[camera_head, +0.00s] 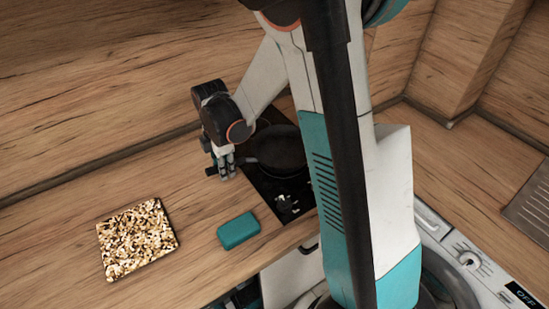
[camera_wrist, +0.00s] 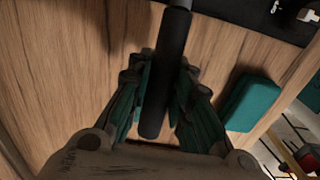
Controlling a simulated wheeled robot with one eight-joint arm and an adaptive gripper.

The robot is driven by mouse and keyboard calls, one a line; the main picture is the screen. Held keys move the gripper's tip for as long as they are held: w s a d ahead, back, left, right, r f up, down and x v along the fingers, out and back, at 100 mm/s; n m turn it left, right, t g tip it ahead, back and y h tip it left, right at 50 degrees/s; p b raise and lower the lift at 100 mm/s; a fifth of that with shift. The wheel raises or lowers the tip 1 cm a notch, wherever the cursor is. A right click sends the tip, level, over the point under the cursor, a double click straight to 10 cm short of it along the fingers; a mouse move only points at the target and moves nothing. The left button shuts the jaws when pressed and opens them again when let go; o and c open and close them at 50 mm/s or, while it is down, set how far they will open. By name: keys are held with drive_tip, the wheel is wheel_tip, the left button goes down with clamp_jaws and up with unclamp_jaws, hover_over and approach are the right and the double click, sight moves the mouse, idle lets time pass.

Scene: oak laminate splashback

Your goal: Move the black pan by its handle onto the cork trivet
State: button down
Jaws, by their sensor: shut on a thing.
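The black pan (camera_head: 277,148) sits over the black hob, with its handle toward the left. My gripper (camera_head: 227,174) is at the handle's end, above the counter just left of the hob. In the wrist view the dark pan handle (camera_wrist: 167,80) runs between the teal fingers of my gripper (camera_wrist: 160,105), which are shut on it. The pan's body is out of the wrist view, and my arm hides part of it in the head view. The cork trivet (camera_head: 137,238) is a speckled brown and cream square lying flat on the counter at the lower left.
A teal block (camera_head: 238,230) lies on the counter between the trivet and the hob (camera_head: 262,186); it also shows in the wrist view (camera_wrist: 248,100). The wooden splashback (camera_head: 100,90) rises behind. The counter around the trivet is clear.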

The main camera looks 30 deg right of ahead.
drive_tip(key=shift+r+p, duration=0.8)
drive_tip(key=shift+r, duration=0.6)
